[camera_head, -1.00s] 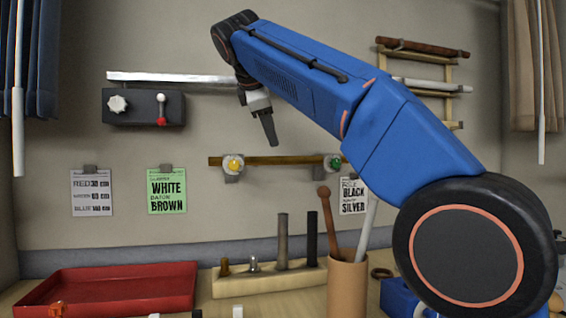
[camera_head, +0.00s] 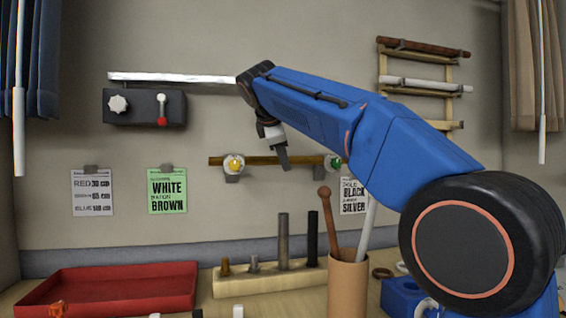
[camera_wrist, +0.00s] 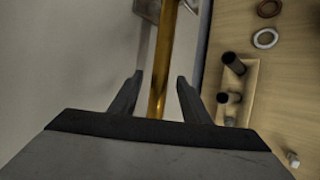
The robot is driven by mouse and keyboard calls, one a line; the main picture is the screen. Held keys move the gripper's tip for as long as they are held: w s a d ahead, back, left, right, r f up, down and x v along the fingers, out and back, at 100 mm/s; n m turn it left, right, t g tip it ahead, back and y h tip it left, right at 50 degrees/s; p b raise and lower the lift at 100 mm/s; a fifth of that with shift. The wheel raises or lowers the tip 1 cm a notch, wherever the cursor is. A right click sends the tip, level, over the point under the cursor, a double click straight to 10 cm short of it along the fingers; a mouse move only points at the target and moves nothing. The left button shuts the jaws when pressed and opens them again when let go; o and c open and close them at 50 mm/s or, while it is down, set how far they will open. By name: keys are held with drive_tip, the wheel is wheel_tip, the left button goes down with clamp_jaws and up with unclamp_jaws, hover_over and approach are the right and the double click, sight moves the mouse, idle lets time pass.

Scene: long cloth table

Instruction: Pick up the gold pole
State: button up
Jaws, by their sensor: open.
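The gold pole (camera_head: 258,160) lies level along the back wall, held in two brackets, one with a yellow knob (camera_head: 234,163) and one with a green knob (camera_head: 334,163). My gripper (camera_head: 284,160) is open and points down at the pole between the two knobs; its fingertips overlap the pole in the head view. In the wrist view the gold pole (camera_wrist: 165,55) runs between the two spread fingers of my gripper (camera_wrist: 160,80), with a gap on each side. I cannot tell the exact depth of the fingers against the pole.
Below stand a pale block (camera_head: 240,286) with several pegs and a tan cup (camera_head: 347,285) holding sticks. A red tray (camera_head: 120,278) is at left. A silver bar (camera_head: 170,78) is above a black switch box (camera_head: 120,108). A wooden rack (camera_head: 448,75) hangs at right.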

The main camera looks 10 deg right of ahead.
drive_tip(key=shift+f, duration=0.1)
clamp_jaws()
